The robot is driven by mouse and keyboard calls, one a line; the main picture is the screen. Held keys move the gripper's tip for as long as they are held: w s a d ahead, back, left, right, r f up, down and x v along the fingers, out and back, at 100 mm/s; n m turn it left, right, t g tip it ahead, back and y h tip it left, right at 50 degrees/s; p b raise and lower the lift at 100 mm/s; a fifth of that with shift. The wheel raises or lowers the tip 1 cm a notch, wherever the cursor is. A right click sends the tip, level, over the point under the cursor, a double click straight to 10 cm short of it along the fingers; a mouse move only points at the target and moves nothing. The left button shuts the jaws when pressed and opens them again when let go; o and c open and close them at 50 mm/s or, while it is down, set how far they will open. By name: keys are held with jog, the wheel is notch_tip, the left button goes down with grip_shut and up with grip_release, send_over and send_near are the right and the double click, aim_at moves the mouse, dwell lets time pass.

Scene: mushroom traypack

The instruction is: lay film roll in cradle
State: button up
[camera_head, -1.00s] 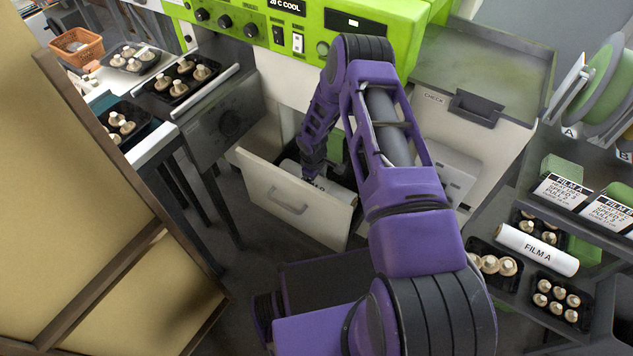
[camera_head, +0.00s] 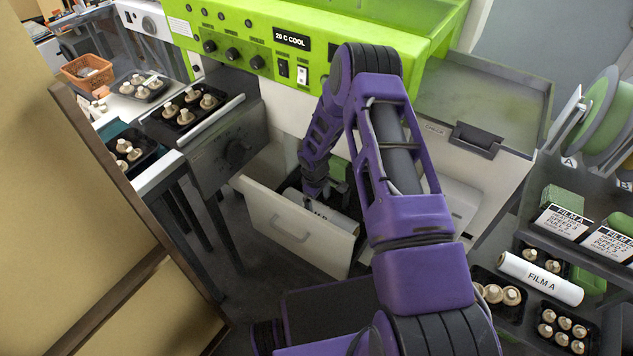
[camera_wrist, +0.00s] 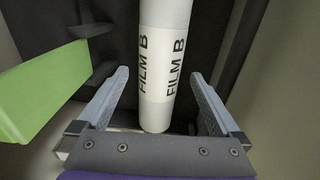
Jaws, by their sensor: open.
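A white film roll labelled FILM B (camera_wrist: 165,65) lies in the open drawer (camera_head: 287,232) of the machine. It also shows in the head view (camera_head: 325,213), partly hidden by my arm. My gripper (camera_wrist: 160,88) is open, with one finger on each side of the roll's near end and a gap on both sides. The contact cannot be told. In the head view my gripper (camera_head: 313,192) reaches down into the drawer. Dark bracket-like pieces stand beside the roll in the wrist view; whether they form the cradle cannot be told.
A green block (camera_wrist: 45,90) lies left of my gripper. Another white roll, FILM A (camera_head: 541,278), lies on the right shelf with mushroom trays (camera_head: 562,328) and film cards (camera_head: 563,222). A tan panel (camera_head: 110,200) stands at the left. The green machine (camera_head: 300,30) is behind.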

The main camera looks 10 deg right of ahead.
notch_tip(320, 180, up, 12)
jog(key=p, duration=0.1)
jog(key=shift+s+a+f, duration=0.2)
jog(key=shift+s+a, duration=0.2)
